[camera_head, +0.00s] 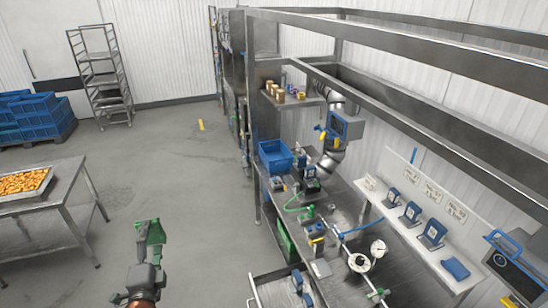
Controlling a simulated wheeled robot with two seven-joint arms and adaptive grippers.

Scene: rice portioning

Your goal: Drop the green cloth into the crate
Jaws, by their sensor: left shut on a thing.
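My left gripper (147,258) is at the lower left of the head view, above the grey floor. It is shut on the green cloth (152,236), which sticks up from its fingers in a small bunch. A green crate (286,245) stands low under the steel workbench, to the right of the gripper and apart from it; the bench hides part of it. A blue crate (275,158) sits on the far end of the bench. The pictures do not settle which crate is meant. My right gripper is not in view.
The steel workbench (340,195) carries gauges, hoses and small devices, with metal beams overhead. A steel table (60,220) with a tray of orange food (22,184) stands at left. Blue crates (35,115) and a rack (98,72) are behind. Floor between table and bench is clear.

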